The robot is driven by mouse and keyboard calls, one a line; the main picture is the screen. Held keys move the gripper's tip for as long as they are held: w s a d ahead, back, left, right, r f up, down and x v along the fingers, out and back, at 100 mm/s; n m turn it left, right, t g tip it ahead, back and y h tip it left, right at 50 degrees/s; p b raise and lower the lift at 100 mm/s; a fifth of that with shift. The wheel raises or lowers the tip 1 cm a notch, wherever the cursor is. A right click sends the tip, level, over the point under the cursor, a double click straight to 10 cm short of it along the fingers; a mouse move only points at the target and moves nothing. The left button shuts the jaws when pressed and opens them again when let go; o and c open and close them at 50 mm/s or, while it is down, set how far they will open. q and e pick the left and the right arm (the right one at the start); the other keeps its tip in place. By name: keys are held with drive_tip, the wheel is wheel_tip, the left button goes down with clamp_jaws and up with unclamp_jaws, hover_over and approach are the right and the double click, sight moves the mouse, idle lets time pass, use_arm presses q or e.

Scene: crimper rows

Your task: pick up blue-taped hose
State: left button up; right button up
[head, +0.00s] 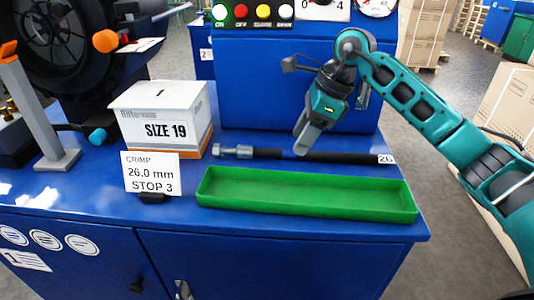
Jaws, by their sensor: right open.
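A black hose (272,154) lies across the blue bench top, behind the green tray. It has a metal fitting (238,152) at its left end and a white tag (385,159) reading 26 at its right end. I cannot make out blue tape on it. My right gripper (302,146) is open, with its fingers pointing down at the middle of the hose and hiding a small part of it. I cannot tell whether the fingers touch or straddle the hose. My left gripper is out of view.
An empty green tray (306,208) lies in front of the hose. A white SIZE 19 box (165,105) and a CRIMP 26.0 mm STOP 3 card (151,174) stand to the left. A blue machine housing (290,82) with buttons and dials rises behind.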

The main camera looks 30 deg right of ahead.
drive_tip(key=x, duration=0.4)
drive_tip(key=shift+w+r, duration=0.1)
drive_tip(key=shift+w, duration=0.05)
clamp_jaws()
idle(0.4)
